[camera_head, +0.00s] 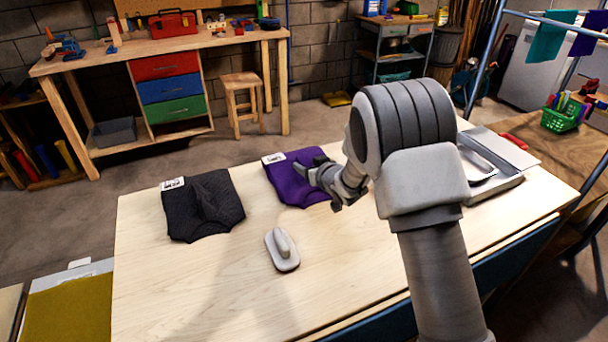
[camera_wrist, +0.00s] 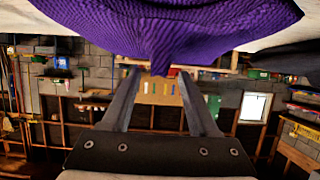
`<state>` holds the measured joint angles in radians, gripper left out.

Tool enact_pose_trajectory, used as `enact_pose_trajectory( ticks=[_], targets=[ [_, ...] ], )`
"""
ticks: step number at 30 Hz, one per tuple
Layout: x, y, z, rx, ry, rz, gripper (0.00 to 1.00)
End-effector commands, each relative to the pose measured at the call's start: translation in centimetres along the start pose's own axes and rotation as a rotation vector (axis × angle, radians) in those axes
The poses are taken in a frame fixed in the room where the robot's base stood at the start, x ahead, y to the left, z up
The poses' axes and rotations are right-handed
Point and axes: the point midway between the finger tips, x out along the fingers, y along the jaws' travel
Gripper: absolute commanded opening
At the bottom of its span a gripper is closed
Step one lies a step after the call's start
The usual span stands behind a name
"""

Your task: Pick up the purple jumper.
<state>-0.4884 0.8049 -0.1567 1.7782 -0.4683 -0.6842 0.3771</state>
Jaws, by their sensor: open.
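The purple jumper (camera_head: 284,184) lies on the pale wooden table (camera_head: 150,285), with a white label at its upper left corner. My gripper (camera_head: 318,178) is over its right part, and my wrist hides some of that side. In the wrist view the purple knit (camera_wrist: 215,22) fills the top, and a narrow fold of it hangs down between the fingertips (camera_wrist: 158,78). The fingers are apart and open. I cannot tell whether they touch the cloth.
A dark grey jumper (camera_head: 203,206) lies left of the purple one. A pale handled block (camera_head: 282,250) stands in front of both. A grey metal tray (camera_head: 492,186) sits at the table's right end. The table's front left is clear.

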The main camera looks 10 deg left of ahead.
Motion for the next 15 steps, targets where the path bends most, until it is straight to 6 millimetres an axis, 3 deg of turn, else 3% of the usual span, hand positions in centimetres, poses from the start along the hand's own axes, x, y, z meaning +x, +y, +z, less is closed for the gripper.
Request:
enact_pose_trajectory(
  ticks=[6,15],
  targets=[
    [2.5,-0.1,0.0,-0.001,0.0,0.0,0.6],
    [3.0,-0.1,0.0,-0.001,0.0,0.0,0.6]
  ],
)
